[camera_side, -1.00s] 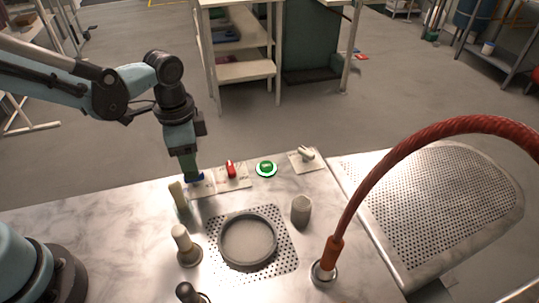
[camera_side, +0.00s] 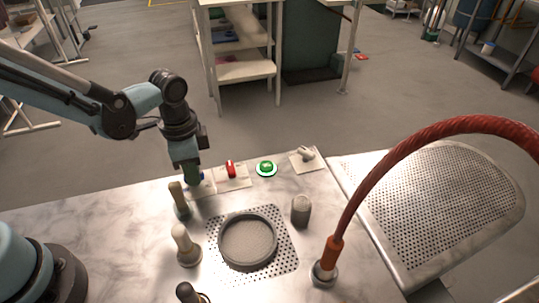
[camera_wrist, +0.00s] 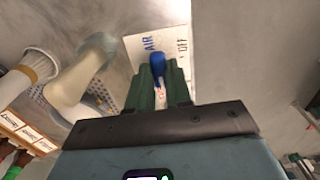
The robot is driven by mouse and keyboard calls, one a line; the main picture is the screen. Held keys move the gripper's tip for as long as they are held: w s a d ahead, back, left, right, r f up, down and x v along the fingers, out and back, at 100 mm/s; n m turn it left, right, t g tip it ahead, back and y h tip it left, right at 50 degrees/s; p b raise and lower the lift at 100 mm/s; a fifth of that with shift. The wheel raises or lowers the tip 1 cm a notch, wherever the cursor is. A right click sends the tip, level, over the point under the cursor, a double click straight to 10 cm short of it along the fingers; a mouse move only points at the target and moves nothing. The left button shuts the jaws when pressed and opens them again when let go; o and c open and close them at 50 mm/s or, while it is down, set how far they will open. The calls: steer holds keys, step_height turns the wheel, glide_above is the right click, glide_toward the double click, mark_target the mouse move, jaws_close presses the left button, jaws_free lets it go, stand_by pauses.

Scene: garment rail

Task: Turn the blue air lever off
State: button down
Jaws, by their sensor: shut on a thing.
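The blue air lever (camera_wrist: 157,60) stands on a pale plate (camera_wrist: 183,45) marked AIR and OFF in the wrist view. My gripper (camera_wrist: 160,82) is shut on the lever, with its green fingers on either side and the blue tip showing between them. In the side view my gripper (camera_side: 194,179) reaches down to the plate (camera_side: 206,187) at the table's back edge. There the fingers hide most of the lever. The lever's exact angle is hard to tell.
Pale knobbed posts (camera_side: 181,200) stand close in front. A round grey dish (camera_side: 248,240), a grey cylinder (camera_side: 301,210) and a red hose (camera_side: 400,145) are further right.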

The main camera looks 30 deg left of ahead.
steer(key=shift+n, duration=0.3)
steer(key=n, duration=0.3)
steer(key=shift+n, duration=0.4)
steer(key=n, duration=0.4)
steer(key=shift+n, duration=0.3)
steer(key=n, duration=0.8)
steer(key=shift+n, duration=0.6)
steer(key=c, duration=1)
jaws_free()
steer(key=shift+c, duration=0.2)
